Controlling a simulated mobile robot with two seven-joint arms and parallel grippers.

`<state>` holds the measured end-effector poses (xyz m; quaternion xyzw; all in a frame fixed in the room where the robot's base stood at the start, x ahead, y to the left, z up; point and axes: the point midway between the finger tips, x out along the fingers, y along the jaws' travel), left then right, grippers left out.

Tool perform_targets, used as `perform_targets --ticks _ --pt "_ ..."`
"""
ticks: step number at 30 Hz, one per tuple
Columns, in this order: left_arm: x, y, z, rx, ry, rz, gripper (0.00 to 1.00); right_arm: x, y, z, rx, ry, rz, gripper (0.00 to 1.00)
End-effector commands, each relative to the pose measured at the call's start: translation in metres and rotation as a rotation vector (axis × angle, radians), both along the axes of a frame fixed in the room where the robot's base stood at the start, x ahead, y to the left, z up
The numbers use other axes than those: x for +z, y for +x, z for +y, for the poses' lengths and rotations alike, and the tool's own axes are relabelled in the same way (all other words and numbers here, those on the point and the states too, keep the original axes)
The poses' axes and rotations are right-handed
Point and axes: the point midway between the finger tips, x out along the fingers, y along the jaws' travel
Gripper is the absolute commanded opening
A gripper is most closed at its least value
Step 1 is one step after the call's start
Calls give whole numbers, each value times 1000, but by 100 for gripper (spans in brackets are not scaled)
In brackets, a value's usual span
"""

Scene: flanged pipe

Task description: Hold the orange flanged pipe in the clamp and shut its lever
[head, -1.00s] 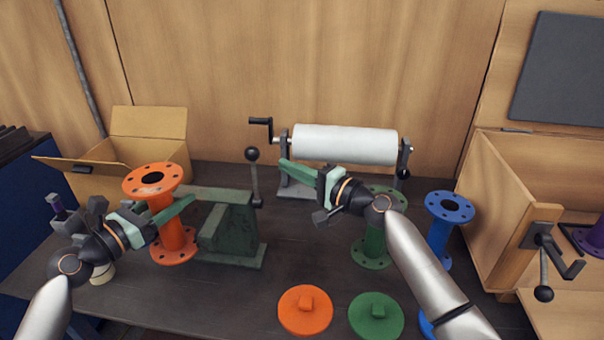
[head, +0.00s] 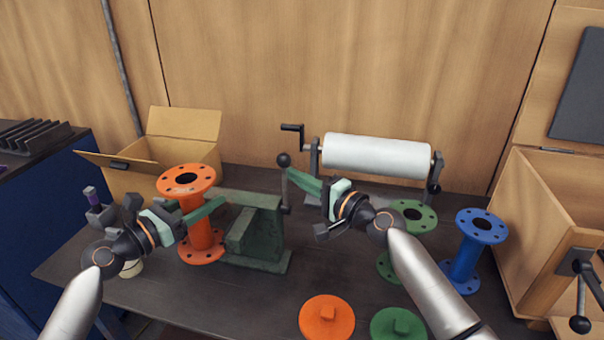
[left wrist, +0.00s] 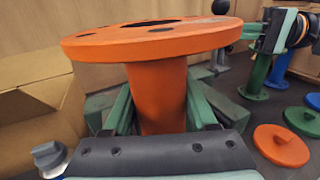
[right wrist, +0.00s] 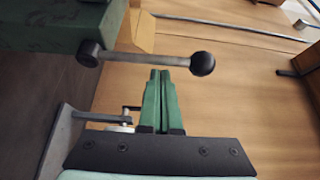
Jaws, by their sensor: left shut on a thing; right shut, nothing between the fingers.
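The orange flanged pipe (head: 201,232) stands upright against the left end of the green clamp (head: 262,222). My left gripper (head: 205,212) is shut on the pipe's body below its top flange; the left wrist view shows the pipe (left wrist: 158,95) between the fingers. Whether the clamp's jaws touch the pipe is hidden. The clamp's lever (head: 285,190), a grey rod with a black ball, points up at the clamp's right end. My right gripper (head: 290,172) is shut and empty, its tips close beside the lever, just below the ball (right wrist: 203,63). I cannot tell whether they touch.
A white roll on a cranked stand (head: 376,155) is behind my right gripper. A green pipe (head: 412,216) and a blue pipe (head: 468,262) stand to the right. An orange disc (head: 327,318) and a green disc (head: 398,328) lie in front. A cardboard box (head: 160,155) stands behind left.

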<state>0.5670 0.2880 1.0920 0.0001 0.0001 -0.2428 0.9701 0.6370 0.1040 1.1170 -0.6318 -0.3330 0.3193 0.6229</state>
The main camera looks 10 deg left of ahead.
Motion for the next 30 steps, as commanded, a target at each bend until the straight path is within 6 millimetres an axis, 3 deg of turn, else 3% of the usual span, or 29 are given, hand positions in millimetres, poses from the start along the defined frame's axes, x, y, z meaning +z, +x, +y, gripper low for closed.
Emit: perform_targets --ticks 30 --pt "3 0 0 1 -1 -6 0 0 -11 2 2 0 -1 0"
